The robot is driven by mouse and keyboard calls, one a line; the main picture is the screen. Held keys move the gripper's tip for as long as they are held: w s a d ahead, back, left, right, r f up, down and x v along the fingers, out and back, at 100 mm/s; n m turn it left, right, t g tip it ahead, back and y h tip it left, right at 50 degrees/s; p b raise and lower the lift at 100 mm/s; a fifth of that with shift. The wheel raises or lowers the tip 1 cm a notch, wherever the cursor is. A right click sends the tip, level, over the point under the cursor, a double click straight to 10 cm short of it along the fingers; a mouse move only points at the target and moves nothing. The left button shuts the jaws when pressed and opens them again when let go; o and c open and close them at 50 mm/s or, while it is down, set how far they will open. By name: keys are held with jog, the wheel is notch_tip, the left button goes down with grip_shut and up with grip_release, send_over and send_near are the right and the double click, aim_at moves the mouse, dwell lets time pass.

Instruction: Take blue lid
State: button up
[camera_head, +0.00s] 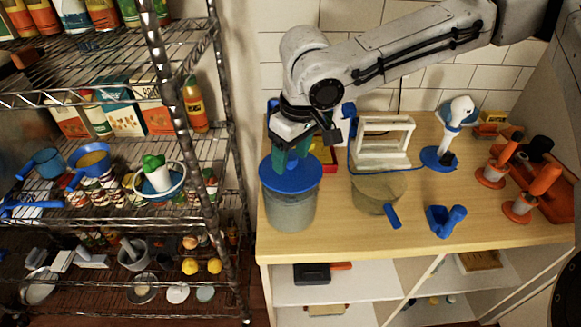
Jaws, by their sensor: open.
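The blue lid (290,181) is a round disc that lies on top of a grey cylindrical pot (289,211) at the left end of the wooden counter. My gripper (290,158) points down right above the lid, with its green fingers around or just over the lid's middle. The fingers are open. Whether they touch the lid, and whether a knob sits between them, I cannot tell because the fingers hide that spot.
A beige pan with a blue handle (377,192) stands right of the pot. A white frame (383,139) is behind it. A blue holder (445,220) and orange-handled tools (541,184) are further right. A wire shelf (160,185) with groceries stands left.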

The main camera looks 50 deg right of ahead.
grip_shut()
dwell(0.5)
jog(key=shift+r, duration=0.1)
